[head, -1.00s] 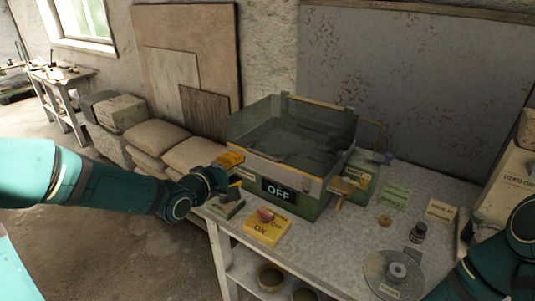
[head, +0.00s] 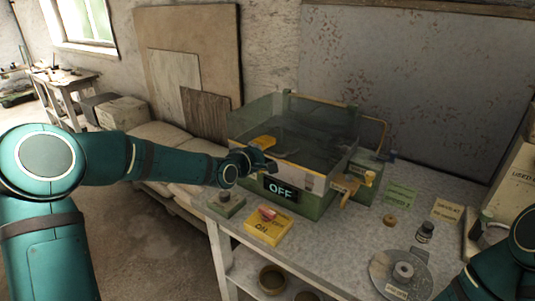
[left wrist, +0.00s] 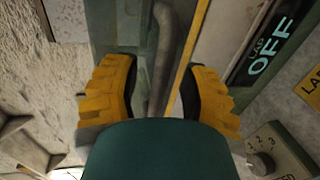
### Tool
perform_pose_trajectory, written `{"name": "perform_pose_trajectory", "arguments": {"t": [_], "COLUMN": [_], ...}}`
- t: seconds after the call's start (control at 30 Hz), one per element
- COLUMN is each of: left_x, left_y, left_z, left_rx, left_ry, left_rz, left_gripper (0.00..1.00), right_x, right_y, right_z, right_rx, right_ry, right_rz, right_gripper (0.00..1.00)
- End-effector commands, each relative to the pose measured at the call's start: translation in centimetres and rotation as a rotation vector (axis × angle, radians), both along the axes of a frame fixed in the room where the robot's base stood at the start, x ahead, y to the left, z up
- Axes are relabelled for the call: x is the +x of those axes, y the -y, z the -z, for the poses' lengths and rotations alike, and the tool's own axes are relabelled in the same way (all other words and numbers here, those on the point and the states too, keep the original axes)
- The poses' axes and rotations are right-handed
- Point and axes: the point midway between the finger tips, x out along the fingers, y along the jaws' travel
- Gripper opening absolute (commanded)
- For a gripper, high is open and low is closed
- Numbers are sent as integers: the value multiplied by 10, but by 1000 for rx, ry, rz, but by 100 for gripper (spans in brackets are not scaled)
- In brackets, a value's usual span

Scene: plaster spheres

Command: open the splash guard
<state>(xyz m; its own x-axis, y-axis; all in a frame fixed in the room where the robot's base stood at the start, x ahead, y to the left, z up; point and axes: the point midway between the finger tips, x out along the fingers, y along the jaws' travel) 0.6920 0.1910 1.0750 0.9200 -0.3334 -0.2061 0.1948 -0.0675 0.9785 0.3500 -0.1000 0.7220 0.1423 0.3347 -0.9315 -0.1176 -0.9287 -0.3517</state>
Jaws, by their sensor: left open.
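The splash guard (head: 318,112) is a see-through, box-like screen on top of a green machine (head: 318,205) on the table. Its clear walls stand upright around the basin. A sign on the machine's front reads OFF (head: 280,190). My left gripper (head: 266,153) is open at the machine's front left corner, its yellow finger overlapping the guard's wall in the head view. In the left wrist view the open fingers (left wrist: 160,90) lie on either side of a grey rod (left wrist: 164,55). Contact with it cannot be told. My right gripper is out of view.
A grey disc (head: 400,276) lies at the table's right. Sacks (head: 165,140) lie at left.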

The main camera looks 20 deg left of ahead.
Motion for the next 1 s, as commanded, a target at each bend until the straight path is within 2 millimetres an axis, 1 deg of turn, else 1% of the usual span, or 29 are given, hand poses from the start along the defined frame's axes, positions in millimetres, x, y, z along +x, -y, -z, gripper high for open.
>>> {"name": "perform_pose_trajectory", "arguments": {"t": [0.17, 0.2, 0.27, 0.3, 0.33, 0.57, 0.67, 0.77, 0.87, 0.97, 1.0], "left_x": [0, 0, 0, 0, 0, 0, -1, -1, -2, -3, -3], "left_y": [0, 0, 0, 0, 0, 0, 0, 0, -1, 0, 0], "left_z": [0, 0, 0, 0, 0, -1, -5, -13, -27, -45, -54], "left_rx": [0, 0, 0, 1, 1, 1, 3, 10, 21, 36, 44], "left_ry": [0, 0, 0, 0, 0, -1, -6, -22, -50, -91, -110], "left_rz": [0, 0, 0, 0, 0, 0, 0, 0, 0, 1, 1], "left_gripper": [43, 46, 25, 11, 1, 0, 0, 0, 0, 0, 0], "right_x": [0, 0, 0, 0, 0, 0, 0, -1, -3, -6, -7], "right_y": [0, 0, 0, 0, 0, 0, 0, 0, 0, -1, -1], "right_z": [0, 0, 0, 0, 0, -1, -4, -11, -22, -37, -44], "right_rx": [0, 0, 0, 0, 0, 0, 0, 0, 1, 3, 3], "right_ry": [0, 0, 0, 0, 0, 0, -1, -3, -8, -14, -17], "right_rz": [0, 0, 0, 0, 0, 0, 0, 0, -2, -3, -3], "right_gripper": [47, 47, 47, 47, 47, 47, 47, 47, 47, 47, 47]}}
